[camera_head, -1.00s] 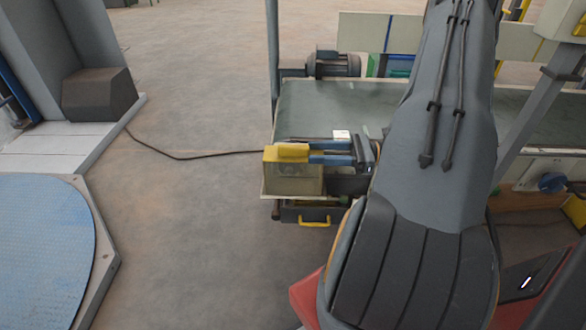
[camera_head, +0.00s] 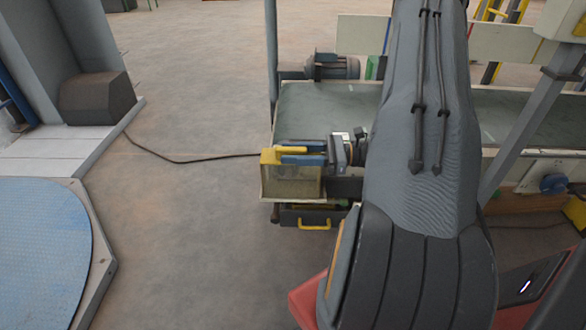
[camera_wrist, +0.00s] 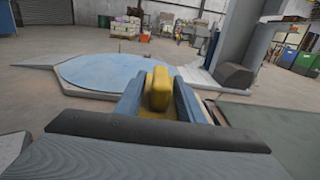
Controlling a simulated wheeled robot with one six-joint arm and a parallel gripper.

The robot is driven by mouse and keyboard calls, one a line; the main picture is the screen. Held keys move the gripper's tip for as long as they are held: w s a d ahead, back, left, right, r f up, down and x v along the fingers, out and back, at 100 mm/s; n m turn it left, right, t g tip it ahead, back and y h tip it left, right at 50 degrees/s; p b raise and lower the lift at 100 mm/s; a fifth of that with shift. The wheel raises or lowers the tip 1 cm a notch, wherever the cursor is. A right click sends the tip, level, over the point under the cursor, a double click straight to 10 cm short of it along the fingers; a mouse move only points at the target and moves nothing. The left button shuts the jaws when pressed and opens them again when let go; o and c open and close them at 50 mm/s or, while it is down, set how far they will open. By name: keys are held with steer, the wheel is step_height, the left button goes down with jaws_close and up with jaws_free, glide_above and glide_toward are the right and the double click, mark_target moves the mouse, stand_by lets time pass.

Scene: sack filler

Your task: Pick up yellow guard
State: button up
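The yellow guard (camera_head: 270,157) is a yellow-topped piece with a raised handle and a pale see-through panel below. It sits at the near left end of the conveyor. My gripper (camera_head: 292,154) reaches over it from the right, its two blue fingers spread on either side of the handle. In the wrist view the guard's rounded yellow handle (camera_wrist: 159,88) stands between the fingertips of my gripper (camera_wrist: 158,95). The fingers look open, with a narrow gap at the handle. The guard's lower part is hidden in the wrist view.
The green conveyor belt (camera_head: 325,110) runs behind my arm, with a motor (camera_head: 332,66) beyond it. A drawer with a yellow handle (camera_head: 314,224) is below the guard. A blue round platform (camera_head: 40,250) is at left. A black cable (camera_head: 190,160) crosses the clear floor.

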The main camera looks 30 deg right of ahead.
jaws_close()
steer(key=shift+r, duration=0.1)
